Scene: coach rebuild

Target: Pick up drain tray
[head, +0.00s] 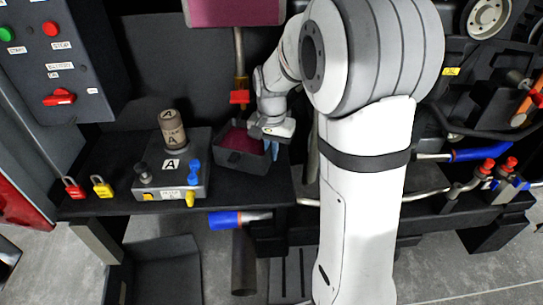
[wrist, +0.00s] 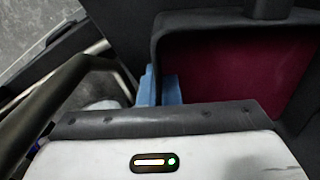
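The drain tray (head: 228,158) is a dark, open box with dark red liquid or lining inside, on the black bench below a red valve. My gripper (head: 270,148) reaches down at its right wall with blue fingertips. In the wrist view, the blue fingertips (wrist: 160,90) lie on either side of the wall of the tray (wrist: 230,19), with no clear gap between them and the wall. The gripper looks shut on that wall. The lower fingertips are hidden behind the gripper body. The tray looks level; I cannot tell whether its underside touches the bench.
Left of the tray stands a grey fixture (head: 172,178) with a tan cylinder marked A (head: 172,128) and blue and yellow knobs. Red (head: 73,188) and yellow (head: 102,186) padlocks are further left. A red-handled valve (head: 240,96) hangs just above the tray. Pipes lie to the right.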

